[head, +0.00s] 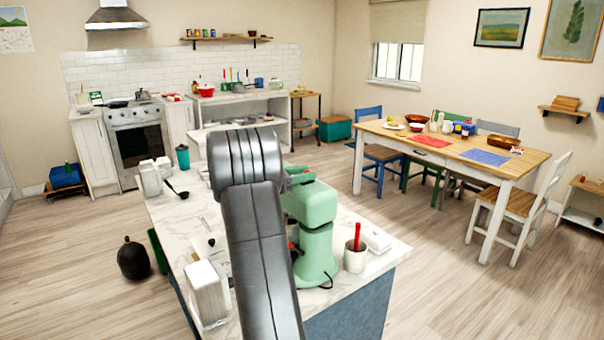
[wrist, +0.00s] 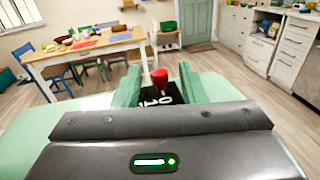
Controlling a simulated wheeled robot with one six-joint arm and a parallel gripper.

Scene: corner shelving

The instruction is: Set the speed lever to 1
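The mint-green stand mixer (head: 318,235) stands on the island, partly behind my arm in the head view. In the wrist view its pale green body (wrist: 75,108) spreads below and around my gripper. The speed lever with its red knob (wrist: 160,78) stands up from a black plate with white marks (wrist: 150,97). The plate is partly hidden by my gripper, so I cannot tell the lever's setting. My gripper (wrist: 159,70) is open, with one green finger on each side of the lever. I cannot tell whether either finger touches it. My arm hides most of the gripper in the head view.
A dining table (head: 440,150) with chairs stands apart at the right. Open floor lies between them.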

